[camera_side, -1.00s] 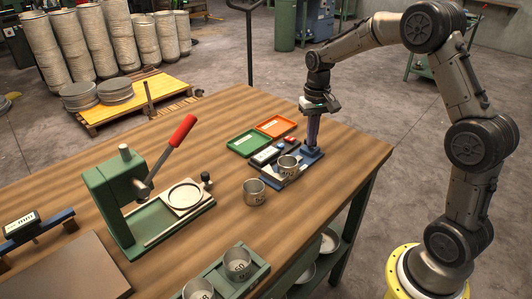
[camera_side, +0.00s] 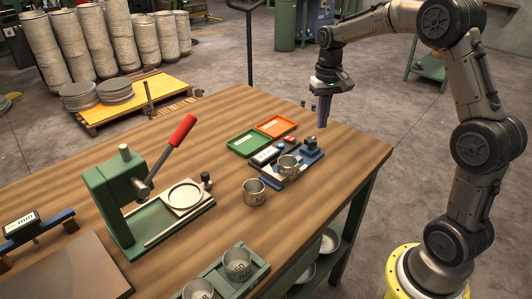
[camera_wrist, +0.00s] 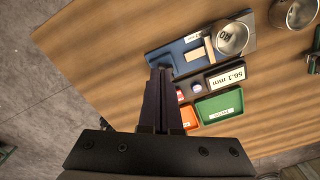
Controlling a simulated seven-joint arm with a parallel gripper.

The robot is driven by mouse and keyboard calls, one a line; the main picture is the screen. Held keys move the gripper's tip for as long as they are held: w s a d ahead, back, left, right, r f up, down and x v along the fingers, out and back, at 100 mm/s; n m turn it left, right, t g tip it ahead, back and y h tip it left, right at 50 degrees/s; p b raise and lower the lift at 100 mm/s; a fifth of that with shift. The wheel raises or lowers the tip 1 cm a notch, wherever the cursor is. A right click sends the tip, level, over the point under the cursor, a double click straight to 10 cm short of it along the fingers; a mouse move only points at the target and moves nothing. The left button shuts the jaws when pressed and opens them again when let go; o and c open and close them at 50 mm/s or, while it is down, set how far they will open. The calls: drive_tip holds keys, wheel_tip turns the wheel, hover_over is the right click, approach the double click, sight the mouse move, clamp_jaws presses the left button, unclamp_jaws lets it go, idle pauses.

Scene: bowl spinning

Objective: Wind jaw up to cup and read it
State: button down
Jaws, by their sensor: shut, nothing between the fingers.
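A grey metal cup (camera_side: 289,165) stands on the measuring gauge (camera_side: 280,178). The same cup shows in the wrist view (camera_wrist: 231,38), with a pale jaw block (camera_wrist: 207,47) beside it; I cannot tell for sure whether they touch. The gauge's blue end part with the small knob (camera_side: 311,147) is at its right end in the side view. The gauge's display (camera_wrist: 226,77) appears to read 56.1 mm. My gripper (camera_side: 323,126) is shut and empty, in the air above and right of the blue end part. Its fingertips show in the wrist view (camera_wrist: 160,72).
A second cup (camera_side: 254,192) stands in front of the gauge. A green tray (camera_side: 249,143) and an orange tray (camera_side: 277,126) lie behind it. A green lever press (camera_side: 125,195) stands left. More cups (camera_side: 237,263) sit in a rack at the front edge.

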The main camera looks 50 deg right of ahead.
sight(311, 144)
drive_tip(key=shift+s+d+f, duration=0.1)
drive_tip(key=shift+d+f, duration=0.05)
drive_tip(key=shift+f, duration=3.35)
drive_tip(key=shift+w, duration=0.35)
drive_tip(key=shift+w+a, duration=0.1)
drive_tip(key=shift+a, duration=0.2)
drive_tip(key=shift+w+a, duration=0.15)
drive_tip(key=shift+a, duration=0.15)
drive_tip(key=shift+a, duration=0.1)
drive_tip(key=shift+w+a+r, duration=0.15)
drive_tip(key=shift+w+a, duration=0.15)
drive_tip(key=shift+w, duration=0.2)
drive_tip(key=shift+s+a, duration=0.1)
drive_tip(key=shift+a, duration=0.05)
